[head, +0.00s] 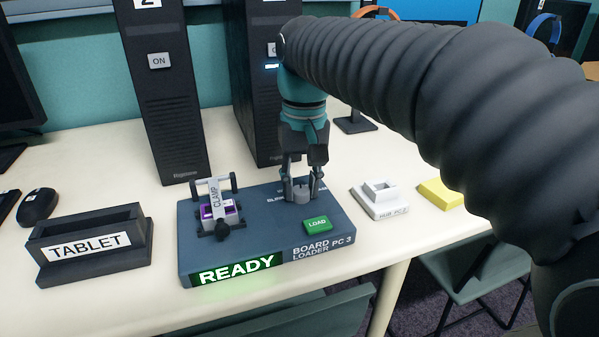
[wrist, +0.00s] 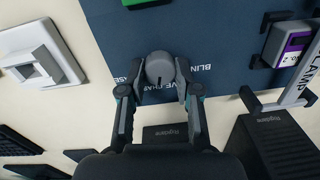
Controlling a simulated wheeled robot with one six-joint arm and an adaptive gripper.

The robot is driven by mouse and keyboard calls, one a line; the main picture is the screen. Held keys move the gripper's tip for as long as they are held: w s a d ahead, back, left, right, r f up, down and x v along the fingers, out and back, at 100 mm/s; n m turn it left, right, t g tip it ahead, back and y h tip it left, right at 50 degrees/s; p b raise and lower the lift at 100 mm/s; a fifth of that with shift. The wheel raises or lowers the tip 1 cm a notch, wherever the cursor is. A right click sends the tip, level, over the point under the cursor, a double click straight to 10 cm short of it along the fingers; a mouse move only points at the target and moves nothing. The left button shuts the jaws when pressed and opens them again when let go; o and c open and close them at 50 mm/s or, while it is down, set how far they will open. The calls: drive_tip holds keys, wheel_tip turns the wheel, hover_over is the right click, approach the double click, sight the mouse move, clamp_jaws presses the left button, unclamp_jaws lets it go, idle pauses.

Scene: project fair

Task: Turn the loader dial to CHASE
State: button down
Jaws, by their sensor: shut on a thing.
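The loader dial (wrist: 160,68) is a round grey knob on top of the dark blue board loader (head: 262,215). My gripper (head: 302,184) points down over the back right part of the loader and is shut on the dial. In the wrist view one finger of my gripper (wrist: 161,80) is on each side of the knob. A small dark mark shows on the knob's lower side in that view. Labels around it are partly covered; I can read bits of BLINK, WAVE and CHASE. I cannot tell exactly which label the mark points to.
The loader carries a green LOAD button (head: 317,224), a lit READY sign (head: 236,269) and a clamp (head: 216,205) over a purple piece. A TABLET holder (head: 93,244) stands left, a white hub (head: 380,199) and yellow block (head: 440,193) right. PC towers (head: 163,90) stand behind.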

sight(303, 189)
drive_tip(key=shift+m, duration=0.5)
drive_tip(key=shift+f, duration=0.1)
drive_tip(key=c, duration=0.8)
unclamp_jaws()
drive_tip(key=shift+r, duration=0.2)
wheel_tip(303, 189, up, 12)
drive_tip(key=shift+d+f, duration=0.15)
